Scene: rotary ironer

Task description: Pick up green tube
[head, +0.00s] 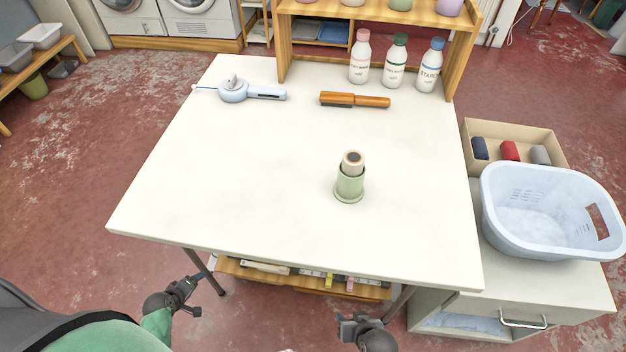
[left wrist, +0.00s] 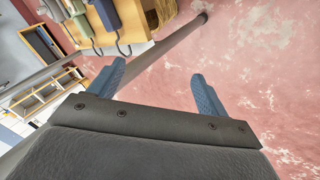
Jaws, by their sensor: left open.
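A pale green tube (head: 350,187) with a wider round foot stands upright on the white table (head: 250,190), right of the middle. A beige roll with a dark centre (head: 353,160) sticks out of its top. My left gripper (head: 195,283) is below the table's front edge at the left, well away from the tube. In the left wrist view its two blue fingers (left wrist: 158,70) are apart with nothing between them. My right gripper (head: 355,322) is below the front edge, under the tube in the picture; its jaw opening is not clear.
A blue-handled tool (head: 265,93), a brown brush (head: 355,100) and several bottles (head: 395,67) stand or lie at the table's back. A wooden shelf (head: 285,45) rises behind. A white basket (head: 550,240) and a box of rolls (head: 540,135) are at the right. The table's front left is clear.

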